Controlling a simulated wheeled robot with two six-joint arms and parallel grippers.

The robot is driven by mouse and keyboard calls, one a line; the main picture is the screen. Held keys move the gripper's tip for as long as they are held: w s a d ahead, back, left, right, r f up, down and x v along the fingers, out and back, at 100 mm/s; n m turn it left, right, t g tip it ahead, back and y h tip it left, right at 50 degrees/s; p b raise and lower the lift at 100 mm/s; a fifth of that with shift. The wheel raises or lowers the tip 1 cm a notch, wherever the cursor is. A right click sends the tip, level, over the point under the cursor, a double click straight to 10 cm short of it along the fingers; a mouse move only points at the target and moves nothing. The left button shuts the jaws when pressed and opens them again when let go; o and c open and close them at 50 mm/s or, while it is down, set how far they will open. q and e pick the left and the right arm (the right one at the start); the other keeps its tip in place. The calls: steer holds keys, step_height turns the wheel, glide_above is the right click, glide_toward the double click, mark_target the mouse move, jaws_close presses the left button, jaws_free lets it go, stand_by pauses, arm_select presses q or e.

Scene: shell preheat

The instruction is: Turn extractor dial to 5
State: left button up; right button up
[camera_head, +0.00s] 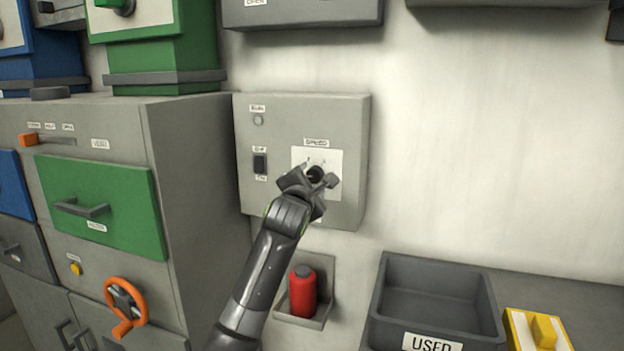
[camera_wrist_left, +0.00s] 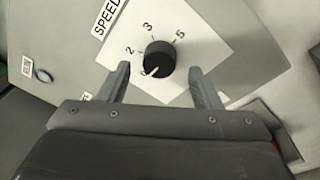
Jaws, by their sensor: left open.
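The extractor dial (camera_wrist_left: 158,60) is a black knob on a white plate (camera_wrist_left: 190,28) labelled SPEED, with the marks 2, 3 and 5 readable in the left wrist view. Its white pointer line faces the lower left of that view, below the 2. In the head view the dial (camera_head: 315,174) is partly covered by my gripper, on the grey control box (camera_head: 345,112) on the wall. My left gripper (camera_head: 312,181) is open in front of the dial. In the wrist view its fingers (camera_wrist_left: 159,85) stand apart, one on each side below the knob, not visibly touching it. My right gripper is out of view.
A switch (camera_head: 260,163) and a small round lamp (camera_head: 258,120) sit left on the box. Below are a red bottle (camera_head: 302,292) in a holder, a dark bin (camera_head: 432,307) marked USED and a yellow block (camera_head: 540,330). A grey cabinet (camera_head: 190,150) stands left.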

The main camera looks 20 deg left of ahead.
mark_target(315, 175)
arm_select(q)
steer(key=shift+w+a, duration=0.1)
steer(key=shift+w, duration=1)
steer(key=c, duration=1)
